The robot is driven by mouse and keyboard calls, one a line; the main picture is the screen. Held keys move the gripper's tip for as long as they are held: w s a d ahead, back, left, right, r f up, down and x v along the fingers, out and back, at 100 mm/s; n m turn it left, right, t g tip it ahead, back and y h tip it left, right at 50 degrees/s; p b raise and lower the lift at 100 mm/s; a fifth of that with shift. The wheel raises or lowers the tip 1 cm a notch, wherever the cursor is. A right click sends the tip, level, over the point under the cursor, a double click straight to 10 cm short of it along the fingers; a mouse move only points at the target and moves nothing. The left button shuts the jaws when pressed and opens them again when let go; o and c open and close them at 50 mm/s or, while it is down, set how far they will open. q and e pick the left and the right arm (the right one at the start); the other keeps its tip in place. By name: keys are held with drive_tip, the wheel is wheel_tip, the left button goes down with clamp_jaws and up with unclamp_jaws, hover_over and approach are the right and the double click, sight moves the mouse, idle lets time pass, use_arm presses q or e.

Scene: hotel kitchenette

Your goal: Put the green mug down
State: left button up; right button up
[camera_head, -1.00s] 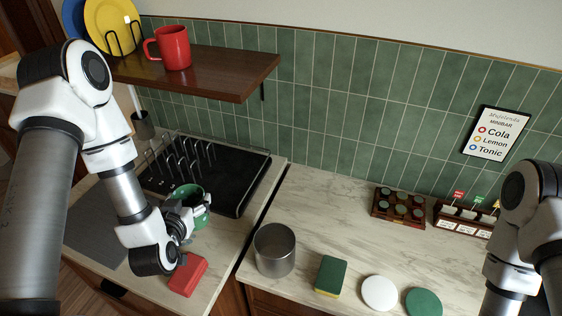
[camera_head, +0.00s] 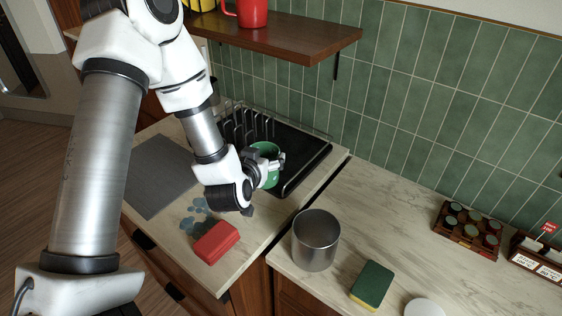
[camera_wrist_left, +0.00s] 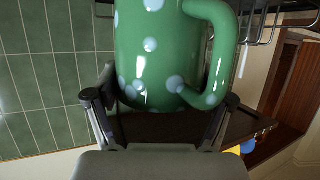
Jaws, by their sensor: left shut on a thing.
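The green mug (camera_head: 268,178) is in my left gripper (camera_head: 276,162), at the near left part of the black draining tray (camera_head: 308,165). In the left wrist view the mug (camera_wrist_left: 160,60) is glossy green with pale blue dots, its handle on the right. The fingers of the left gripper (camera_wrist_left: 160,112) are on either side of it. My gripper and wrist partly hide the mug in the head view. I cannot tell whether it touches a surface below. My right gripper is not in view.
A red block-like item (camera_head: 216,242), blue-grey round marks (camera_head: 195,215) and a grey mat (camera_head: 158,175) are on the left counter. A steel pot (camera_head: 316,240) and a sponge (camera_head: 370,286) stand right of it. A wire rack (camera_head: 245,122) and wooden shelf (camera_head: 300,38) are behind.

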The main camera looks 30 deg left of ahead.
use_arm(q)
drive_tip(key=w+f+p, duration=0.1)
drive_tip(key=w, duration=0.1)
drive_tip(key=w+f+p, duration=0.1)
drive_tip(key=w, duration=0.2)
drive_tip(key=w+f+p, duration=0.1)
drive_tip(key=w, duration=0.2)
drive_tip(key=shift+f+p, duration=0.3)
drive_tip(key=shift+w+f, duration=0.2)
drive_tip(key=shift+f, duration=0.1)
drive_tip(key=shift+d+f+b, duration=0.1)
drive_tip(key=shift+f+b, duration=0.05)
drive_tip(key=shift+b, duration=0.15)
drive_tip(key=o, duration=1.3)
drive_tip(key=shift+s, duration=0.1)
